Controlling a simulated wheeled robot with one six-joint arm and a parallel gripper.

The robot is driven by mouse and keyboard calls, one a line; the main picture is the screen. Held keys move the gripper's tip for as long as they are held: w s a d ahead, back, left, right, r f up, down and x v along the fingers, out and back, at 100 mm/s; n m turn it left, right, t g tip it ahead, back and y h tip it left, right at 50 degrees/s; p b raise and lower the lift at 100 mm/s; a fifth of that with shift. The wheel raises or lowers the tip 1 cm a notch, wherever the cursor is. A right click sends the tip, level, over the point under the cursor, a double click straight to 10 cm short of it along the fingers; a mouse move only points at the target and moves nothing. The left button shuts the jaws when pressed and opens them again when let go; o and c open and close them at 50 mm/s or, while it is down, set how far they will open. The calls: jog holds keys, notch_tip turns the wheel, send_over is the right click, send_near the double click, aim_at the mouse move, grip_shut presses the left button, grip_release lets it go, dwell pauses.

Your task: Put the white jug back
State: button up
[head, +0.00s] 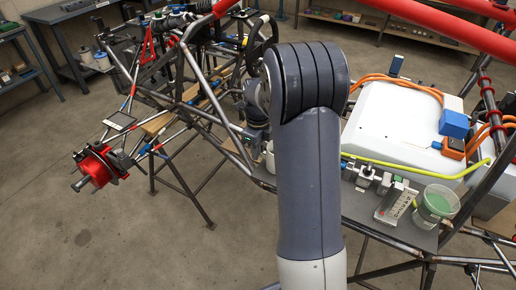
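My arm fills the middle of the head view, and its upper link and elbow block what lies behind. Part of my wrist shows left of the elbow, but my gripper's fingers are hidden, so their state does not show. A small whitish thing (270,156) shows partly at the left edge of my arm, by the chassis; I cannot tell whether it is the white jug or whether it is held.
A red and black tube chassis (222,124) spans the view. At right are a large white case (397,125) with orange cables, a blue block (454,124) and a grey tray (404,229) holding a tub with green contents (437,203). The floor at lower left is clear.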

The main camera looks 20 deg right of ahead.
jog(key=shift+o, duration=0.6)
jog(key=shift+r, duration=0.1)
notch_tip(320, 180, up, 12)
jog(key=shift+r, duration=0.1)
